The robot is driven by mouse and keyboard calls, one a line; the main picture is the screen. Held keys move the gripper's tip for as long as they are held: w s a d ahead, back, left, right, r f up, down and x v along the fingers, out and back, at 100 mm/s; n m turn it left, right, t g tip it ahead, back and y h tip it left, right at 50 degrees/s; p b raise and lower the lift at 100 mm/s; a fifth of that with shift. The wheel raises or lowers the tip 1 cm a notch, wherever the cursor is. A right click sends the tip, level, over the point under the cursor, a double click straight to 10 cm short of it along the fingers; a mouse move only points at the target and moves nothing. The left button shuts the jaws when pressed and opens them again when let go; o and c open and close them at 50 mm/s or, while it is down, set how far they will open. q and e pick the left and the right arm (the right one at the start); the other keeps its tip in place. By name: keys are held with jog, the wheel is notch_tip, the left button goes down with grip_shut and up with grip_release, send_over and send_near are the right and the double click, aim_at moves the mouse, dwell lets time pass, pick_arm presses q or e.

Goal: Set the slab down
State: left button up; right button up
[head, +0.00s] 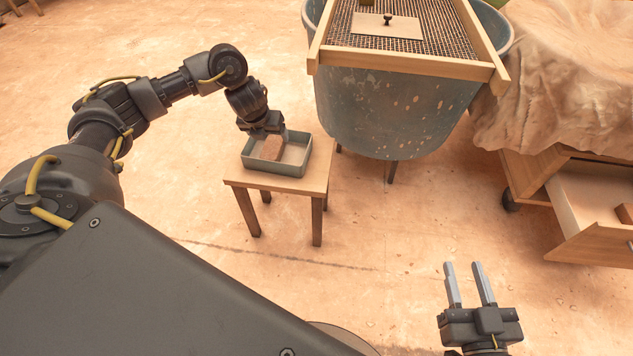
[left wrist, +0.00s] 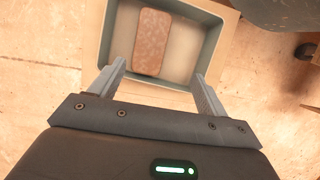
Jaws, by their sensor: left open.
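A reddish-brown slab (head: 270,147) lies in a grey-green tray (head: 272,167) on a small wooden stool. In the left wrist view the slab (left wrist: 152,42) lies flat on the tray floor, toward the tray's left side, and the tray's rim (left wrist: 187,10) shows around it. My left gripper (head: 267,133) is over the tray; in the left wrist view its fingers (left wrist: 160,85) are wide apart, with nothing between the tips, near the slab's lower end. My right gripper (head: 470,268) is open and empty above the floor at the lower right.
The stool (head: 300,186) stands left of a large blue-grey tub (head: 385,115). A wooden-framed mesh screen (head: 440,35) rests on the tub, with a knobbed board (head: 372,30) on it. A cabinet with an open drawer (head: 590,205) stands at right. Floor before the stool is clear.

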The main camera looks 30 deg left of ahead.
pick_arm(q)
jog(key=s+d+f+n+h, duration=0.1)
jog(key=s+d+f+h, duration=0.15)
jog(key=d, duration=0.65)
jog(key=s+d+f+n+h, duration=0.1)
jog(key=s+d+f+h, duration=0.15)
jog(key=d, duration=0.55)
jog(key=s+d+f+h, duration=0.2)
jog(key=s+d, duration=0.1)
jog(key=d, duration=0.6)
jog(key=s+d+r+n+t+h, duration=0.3)
jog(key=s+d+r+n, duration=0.2)
jog(key=d+n, duration=0.15)
jog(key=s+d+r+n+t+h, duration=0.2)
jog(key=s+d+r+n+h, duration=0.25)
jog(key=d+n, duration=0.2)
jog(key=s+a+r+n+t+y, duration=0.2)
jog(key=a+r+n+t+y, duration=0.3)
jog(key=a+n, duration=0.3)
jog(key=n+t+y, duration=0.1)
jog(key=n, duration=0.2)
jog(key=shift+a+r+n, duration=0.2)
jog(key=shift+a+n, duration=0.05)
jog(key=shift+n, duration=0.15)
